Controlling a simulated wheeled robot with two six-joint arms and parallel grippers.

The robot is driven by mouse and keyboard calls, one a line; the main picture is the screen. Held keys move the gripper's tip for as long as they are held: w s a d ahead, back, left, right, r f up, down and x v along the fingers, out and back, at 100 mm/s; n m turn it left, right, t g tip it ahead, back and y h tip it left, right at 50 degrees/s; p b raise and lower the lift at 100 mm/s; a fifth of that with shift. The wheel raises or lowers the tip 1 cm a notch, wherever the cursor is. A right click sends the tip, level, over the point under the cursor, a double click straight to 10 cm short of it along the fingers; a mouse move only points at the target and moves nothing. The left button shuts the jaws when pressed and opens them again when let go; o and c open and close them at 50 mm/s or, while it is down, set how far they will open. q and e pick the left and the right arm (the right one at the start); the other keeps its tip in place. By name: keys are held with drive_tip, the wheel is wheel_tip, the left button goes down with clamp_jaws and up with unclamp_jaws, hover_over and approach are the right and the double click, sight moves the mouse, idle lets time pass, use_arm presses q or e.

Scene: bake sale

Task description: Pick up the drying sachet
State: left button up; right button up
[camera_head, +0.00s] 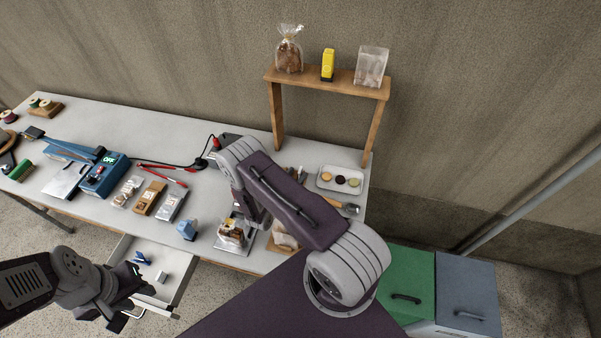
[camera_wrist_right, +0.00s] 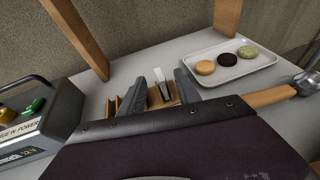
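A small white item (camera_head: 162,277), possibly the drying sachet, lies in the open drawer (camera_head: 185,285) below the table's front edge; it is too small to identify surely. My left gripper (camera_head: 130,291) is at the drawer's front left, close to its handle; its finger gap is unclear. My right gripper (camera_wrist_right: 160,92) is open above the table. In the head view my right arm hides this gripper.
A blue item (camera_head: 142,258) also lies in the drawer. A white tray with round biscuits (camera_head: 325,184) stands near a wooden shelf (camera_head: 330,83). A blue device (camera_head: 104,176) and several packets occupy the table's left and middle. Green and grey bins (camera_head: 405,275) stand at right.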

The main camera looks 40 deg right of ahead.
sight(301, 168)
drive_tip(key=x, duration=0.3)
drive_tip(key=shift+w+d+f+p, duration=0.1)
drive_tip(key=shift+w+d+p, duration=0.15)
drive_tip(key=shift+d+p, duration=0.05)
drive_tip(key=shift+d+f, duration=0.1)
drive_tip(key=shift+d, duration=0.05)
clamp_jaws()
drive_tip(key=shift+w+r, duration=0.1)
drive_tip(key=shift+r, duration=0.2)
wheel_tip(301, 168, up, 4)
drive_tip(key=shift+f, duration=0.1)
drive_tip(key=s+r, duration=0.3)
drive_tip(key=s, duration=0.3)
drive_tip(key=s+a+r+b, duration=0.1)
drive_tip(key=s+r, duration=0.2)
drive_tip(key=s, duration=0.2)
drive_tip(key=shift+s+a+r, duration=0.15)
drive_tip(key=shift+s+r, duration=0.25)
